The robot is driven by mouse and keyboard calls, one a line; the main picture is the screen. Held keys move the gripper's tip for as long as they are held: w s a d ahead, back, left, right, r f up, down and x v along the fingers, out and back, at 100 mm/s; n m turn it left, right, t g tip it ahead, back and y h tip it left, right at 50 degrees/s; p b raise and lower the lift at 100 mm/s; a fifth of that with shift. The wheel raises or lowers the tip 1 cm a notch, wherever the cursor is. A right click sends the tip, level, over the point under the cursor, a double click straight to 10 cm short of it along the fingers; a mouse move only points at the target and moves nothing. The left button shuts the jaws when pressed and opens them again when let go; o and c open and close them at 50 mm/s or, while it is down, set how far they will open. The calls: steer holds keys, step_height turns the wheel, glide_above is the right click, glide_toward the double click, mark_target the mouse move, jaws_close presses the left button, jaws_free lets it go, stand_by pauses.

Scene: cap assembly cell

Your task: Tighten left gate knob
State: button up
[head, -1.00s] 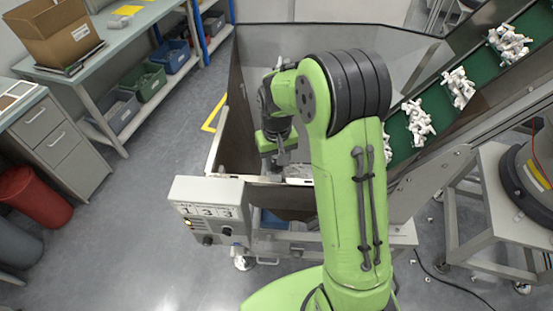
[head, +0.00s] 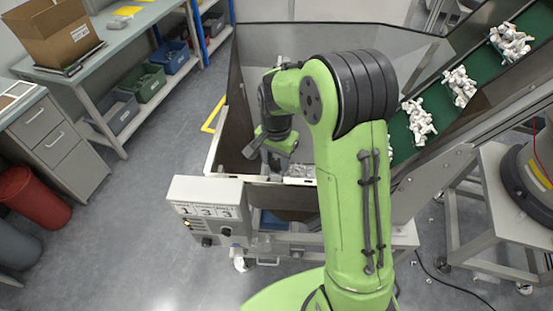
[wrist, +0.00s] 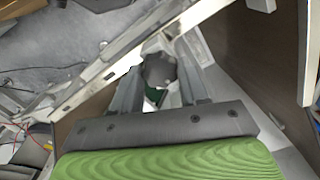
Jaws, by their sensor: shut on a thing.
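My gripper (wrist: 158,84) shows in the wrist view with a finger on each side of a dark grey, faceted knob (wrist: 159,69). It is shut on this knob, which sits beside a pale metal rail (wrist: 95,77). In the head view my gripper (head: 272,158) is inside the left part of the metal hopper, close to its front wall. The knob is hidden there behind my gripper and the wall, so I cannot tell from the view how tight it is.
A control box (head: 208,204) with number displays is at the hopper's front left. A green conveyor (head: 478,68) with piles of white parts rises at the right. A shelf bench (head: 140,40) and red bin (head: 33,196) stand left. Open floor lies between.

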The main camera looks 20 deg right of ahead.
steer(key=shift+m, duration=2)
steer(key=shift+r, duration=0.1)
steer(key=o, duration=1.1)
steer(key=shift+c, duration=0.2)
